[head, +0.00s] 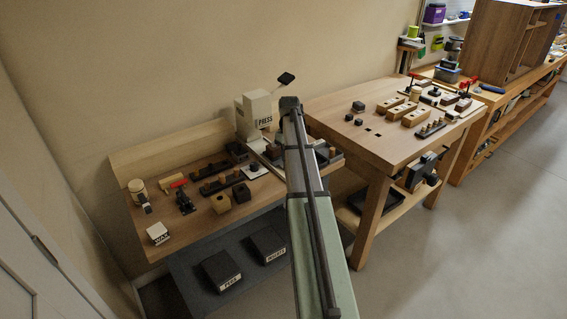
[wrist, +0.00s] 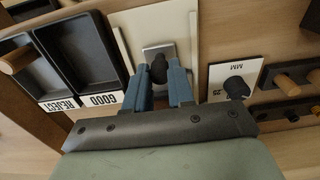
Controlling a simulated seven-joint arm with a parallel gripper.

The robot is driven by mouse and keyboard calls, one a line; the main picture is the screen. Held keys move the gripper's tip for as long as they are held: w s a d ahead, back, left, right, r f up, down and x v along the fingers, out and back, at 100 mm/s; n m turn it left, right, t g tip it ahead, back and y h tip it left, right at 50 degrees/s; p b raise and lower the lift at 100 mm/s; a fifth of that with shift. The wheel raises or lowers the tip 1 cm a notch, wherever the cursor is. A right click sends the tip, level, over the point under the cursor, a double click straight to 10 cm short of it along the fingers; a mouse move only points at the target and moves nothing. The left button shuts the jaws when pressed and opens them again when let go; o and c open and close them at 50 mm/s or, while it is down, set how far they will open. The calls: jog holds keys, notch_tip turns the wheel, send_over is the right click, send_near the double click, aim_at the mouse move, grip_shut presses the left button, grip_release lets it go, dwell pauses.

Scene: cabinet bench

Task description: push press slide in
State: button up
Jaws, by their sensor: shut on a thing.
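In the wrist view, my gripper (wrist: 160,74) has its two blue fingers closed around a black knob (wrist: 158,66). The knob stands on a grey metal slide plate (wrist: 150,49), which lies on the cream press base (wrist: 128,22). In the head view, the white press (head: 260,110) with its PRESS label and a black lever (head: 286,78) stands at the back right of the left bench. My arm covers part of the press base there, and my fingers are hidden. How far the slide sits in the press cannot be told.
Black trays marked GOOD (wrist: 80,46) and REJECT (wrist: 50,85) are left of the slide; a wooden peg (wrist: 16,60) is at the reject tray. A gauge plate marked MM 25 (wrist: 221,75) with a black knob is close on the right. Peg racks (wrist: 290,75) lie beyond.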

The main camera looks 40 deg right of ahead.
aim_at(277, 148)
jog(key=shift+w, duration=0.2)
jog(key=shift+w+t, duration=0.7)
jog(key=shift+w, duration=1)
jog(key=shift+w+t, duration=1.1)
jog(key=shift+w, duration=0.75)
jog(key=shift+w+r+t, duration=0.1)
jog(key=shift+w+t, duration=0.5)
jog(key=shift+w, duration=0.05)
jog(key=o, duration=0.5)
jog(key=shift+o, duration=1.3)
jog(key=shift+s, duration=0.1)
